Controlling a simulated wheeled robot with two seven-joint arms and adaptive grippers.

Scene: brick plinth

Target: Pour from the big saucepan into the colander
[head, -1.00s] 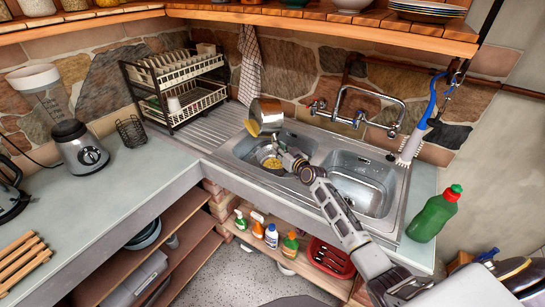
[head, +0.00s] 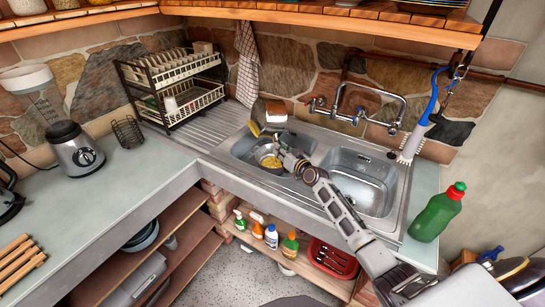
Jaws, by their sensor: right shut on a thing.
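The big saucepan (head: 276,111), shiny metal, is held steeply tilted above the left sink basin, its mouth towards the lower left. Yellow contents (head: 255,129) show at its lower rim. The colander (head: 259,150) stands in the left basin below it, with yellow food (head: 271,162) inside. My right gripper (head: 281,147) is shut, just right of and below the saucepan, over the colander's right edge. It appears to hold the saucepan by its handle, but the grip itself is too small to see clearly. My left gripper is out of view.
The right sink basin (head: 362,186) is empty. The tap (head: 352,105) stands behind the sink. A dish rack (head: 172,85) is at the back left, and a green bottle (head: 438,212) stands right of the sink. A blender (head: 75,148) is on the left counter.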

